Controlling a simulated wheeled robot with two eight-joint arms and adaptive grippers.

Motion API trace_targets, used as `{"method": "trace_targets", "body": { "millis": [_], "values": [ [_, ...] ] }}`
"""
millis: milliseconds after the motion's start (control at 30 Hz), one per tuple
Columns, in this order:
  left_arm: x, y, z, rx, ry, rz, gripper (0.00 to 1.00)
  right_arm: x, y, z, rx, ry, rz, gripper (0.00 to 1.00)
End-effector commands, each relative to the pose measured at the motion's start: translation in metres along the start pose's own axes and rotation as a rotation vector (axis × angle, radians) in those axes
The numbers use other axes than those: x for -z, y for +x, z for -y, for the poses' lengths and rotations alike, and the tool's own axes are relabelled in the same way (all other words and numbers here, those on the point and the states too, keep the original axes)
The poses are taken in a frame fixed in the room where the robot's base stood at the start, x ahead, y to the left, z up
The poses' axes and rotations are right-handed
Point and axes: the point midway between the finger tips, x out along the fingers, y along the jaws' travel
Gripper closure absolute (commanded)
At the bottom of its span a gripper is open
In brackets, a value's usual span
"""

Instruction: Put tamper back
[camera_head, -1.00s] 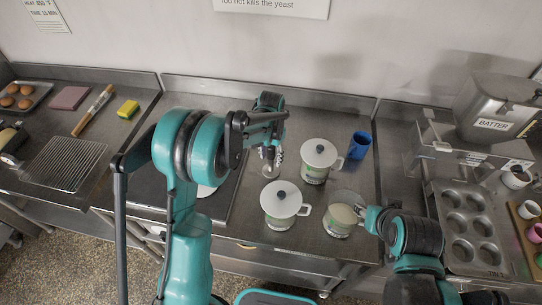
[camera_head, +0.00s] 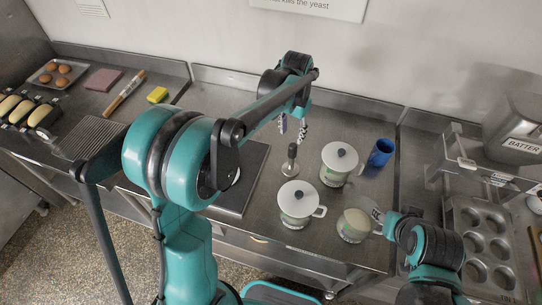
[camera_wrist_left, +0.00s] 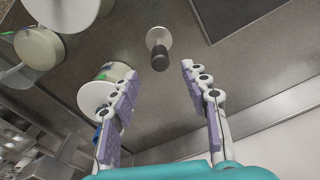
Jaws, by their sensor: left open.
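The tamper (camera_head: 290,163), with a round metal base and dark handle, stands upright on the steel counter, left of the white-lidded pots. It also shows in the left wrist view (camera_wrist_left: 158,48), apart from both fingers. My left gripper (camera_head: 293,127) is open and empty, above and behind the tamper in the head view. In the left wrist view, its two purple-padded fingers (camera_wrist_left: 160,82) are spread wide below the tamper's handle end. My right gripper (camera_head: 382,217) is beside a clear cup with pale contents (camera_head: 354,226); whether it grips the cup is unclear.
A dark flat board (camera_head: 242,182) lies left. A muffin tin (camera_head: 488,238) and batter container (camera_head: 515,130) are at right. The counter behind the tamper is clear.

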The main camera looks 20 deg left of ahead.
Motion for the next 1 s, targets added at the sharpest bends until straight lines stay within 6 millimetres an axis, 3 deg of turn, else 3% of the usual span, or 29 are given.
{"method": "trace_targets", "body": {
  "millis": [100, 300, 433, 600, 800, 1000],
  "values": [
    [-0.036, -0.029, -0.001, 0.021, -0.052, -0.077, 0.54, 0.0, 0.0, 0.0, 0.0, 0.0, 0.0, 0.6],
    [-0.104, -0.062, -0.007, 0.058, -0.157, -0.243, 0.54, 0.0, 0.0, 0.0, 0.0, 0.0, 0.0, 0.6],
    [-0.149, -0.067, -0.014, 0.078, -0.222, -0.35, 0.54, 0.0, 0.0, 0.0, 0.0, 0.0, 0.0, 0.6],
    [-0.195, -0.059, -0.022, 0.096, -0.296, -0.473, 0.54, 0.0, 0.0, 0.0, 0.0, 0.0, 0.0, 0.6],
    [-0.219, -0.047, -0.026, 0.106, -0.341, -0.554, 0.54, 0.0, 0.0, 0.0, 0.0, 0.0, 0.0, 0.6],
    [-0.222, -0.045, -0.027, 0.107, -0.349, -0.568, 0.54, 0.0, 0.0, 0.0, 0.0, 0.0, 0.0, 0.6]
  ]
}}
